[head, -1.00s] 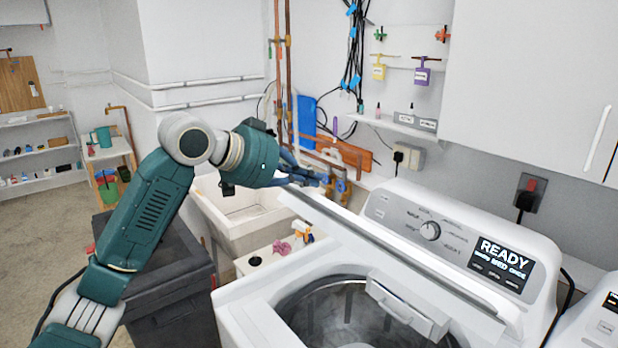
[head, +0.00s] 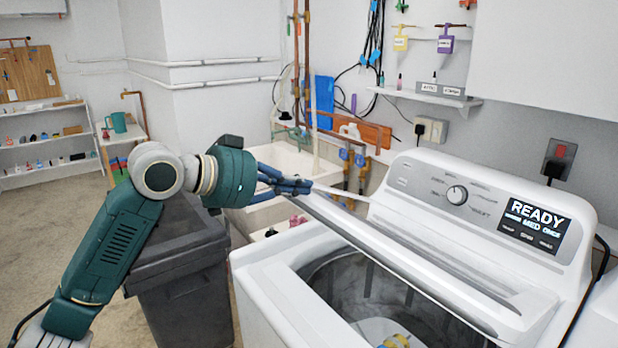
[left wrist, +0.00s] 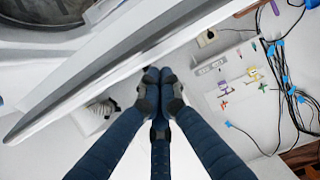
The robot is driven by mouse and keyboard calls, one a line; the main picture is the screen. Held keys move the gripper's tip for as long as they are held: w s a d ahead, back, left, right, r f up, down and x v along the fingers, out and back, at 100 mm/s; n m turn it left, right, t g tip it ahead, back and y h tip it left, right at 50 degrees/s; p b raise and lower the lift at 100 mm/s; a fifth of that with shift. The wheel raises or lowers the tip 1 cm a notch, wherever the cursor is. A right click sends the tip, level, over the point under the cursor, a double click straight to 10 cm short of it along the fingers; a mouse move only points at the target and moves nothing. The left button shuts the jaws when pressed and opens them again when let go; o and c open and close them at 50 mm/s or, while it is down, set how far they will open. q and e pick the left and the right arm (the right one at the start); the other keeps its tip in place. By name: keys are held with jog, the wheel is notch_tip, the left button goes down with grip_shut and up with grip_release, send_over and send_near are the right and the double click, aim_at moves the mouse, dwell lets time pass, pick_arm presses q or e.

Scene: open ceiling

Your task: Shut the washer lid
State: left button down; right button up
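The white washer (head: 262,278) stands at the lower right in the head view, with a lit READY panel (head: 538,225). Its lid (head: 400,258) is raised, seen nearly edge-on between the tub opening and the control panel. The tub is uncovered. My left gripper (head: 308,187) is at the lid's far left end, its dark blue fingers drawn together. In the left wrist view the fingertips (left wrist: 160,84) are together beside the long white lid (left wrist: 120,62), with nothing visible between them. I cannot tell whether they touch the lid. My right gripper is out of view.
A dark bin (head: 182,275) stands left of the washer, below my left arm. A white sink (head: 285,160) is behind the gripper. A small shelf (head: 425,96) hangs on the wall behind the washer. Something yellow and white (head: 382,332) shows in the tub.

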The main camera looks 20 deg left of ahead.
pick_arm(q)
jog(key=f+b, duration=0.1)
jog(key=s+a+f+b, duration=0.1)
jog(key=f, duration=0.1)
jog(key=s+f, duration=0.1)
jog(key=f, duration=0.1)
jog(key=shift+s+a+b, duration=0.1)
jog(key=shift+a+b, duration=0.1)
jog(key=shift+b, duration=0.2)
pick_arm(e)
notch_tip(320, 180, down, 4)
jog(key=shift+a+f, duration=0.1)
